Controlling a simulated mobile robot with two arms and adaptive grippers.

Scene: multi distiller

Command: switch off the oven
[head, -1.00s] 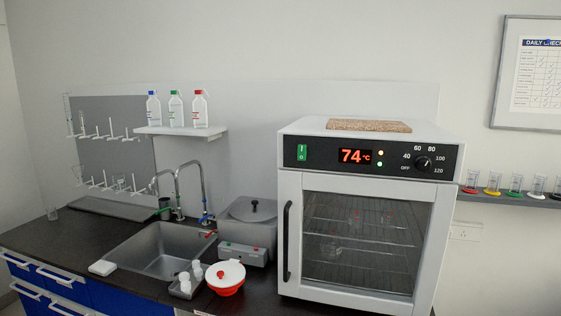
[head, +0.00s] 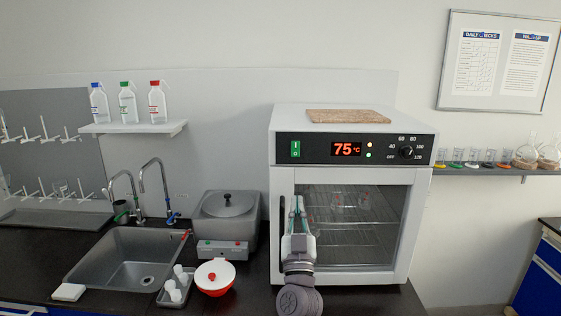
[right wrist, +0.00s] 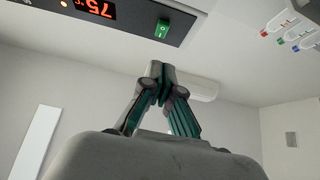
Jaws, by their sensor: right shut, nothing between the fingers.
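The white oven (head: 420,225) stands on the dark counter with its glass door shut. Its black panel has a green rocker switch (head: 295,149) marked I and O, a red display (head: 346,149) reading 75 °C, two lit lamps and a black temperature knob (head: 407,152). My right gripper (head: 298,203) is shut and empty, in front of the door's left side and below the switch, pointing up. In the right wrist view the closed fingertips (right wrist: 160,78) are apart from the green switch (right wrist: 162,28). My left gripper is not in view.
The oven's dark door handle (head: 282,230) is just left of my right gripper. A grey water bath (head: 228,220), a red-and-white bowl (head: 215,278) and a sink (head: 130,260) lie to the left. A cork mat (head: 350,116) lies on the oven.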

